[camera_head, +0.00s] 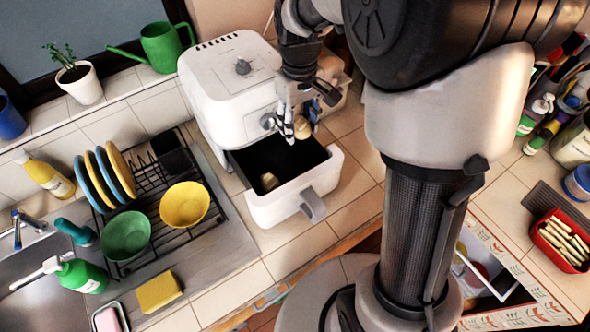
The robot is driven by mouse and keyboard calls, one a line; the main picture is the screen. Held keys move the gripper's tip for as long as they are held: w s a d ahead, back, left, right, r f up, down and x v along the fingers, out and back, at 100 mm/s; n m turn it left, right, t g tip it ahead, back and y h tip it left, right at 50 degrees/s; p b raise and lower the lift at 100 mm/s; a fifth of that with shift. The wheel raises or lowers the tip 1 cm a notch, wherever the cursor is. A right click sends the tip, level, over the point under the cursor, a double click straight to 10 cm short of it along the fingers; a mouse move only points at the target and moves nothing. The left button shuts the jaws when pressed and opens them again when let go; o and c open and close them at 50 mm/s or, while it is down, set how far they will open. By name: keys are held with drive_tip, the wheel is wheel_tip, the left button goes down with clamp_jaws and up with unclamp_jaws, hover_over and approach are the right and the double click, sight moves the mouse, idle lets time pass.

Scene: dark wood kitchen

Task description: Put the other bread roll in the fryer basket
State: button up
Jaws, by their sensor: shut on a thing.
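The white air fryer (236,95) stands on the tiled counter with its basket drawer (296,203) pulled out toward the front. One bread roll (269,182) lies inside the dark basket, toward its left side. My gripper (294,130) is above the back right part of the open basket. It is shut on the other bread roll (303,128), a tan roll partly hidden by the fingers. The held roll looks to be at about the height of the basket rim or a little above; the exact gap is hard to tell.
Left of the fryer, a dish rack (150,240) holds plates, a green bowl (126,236) and a yellow bowl (184,204). The drawer handle (313,205) sticks out in front. A red container (562,240) stands at the right. Tiles in front of the fryer are clear.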

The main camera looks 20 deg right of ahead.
sight(297, 173)
wheel_tip(297, 173, down, 18)
drive_tip(key=b, duration=0.4)
drive_tip(key=shift+a+r+b, duration=0.1)
drive_tip(key=shift+r+b, duration=0.1)
drive_tip(key=shift+b, duration=0.1)
drive_tip(key=shift+f, duration=0.15)
drive_tip(key=o, duration=0.6)
drive_tip(key=shift+o, duration=0.6)
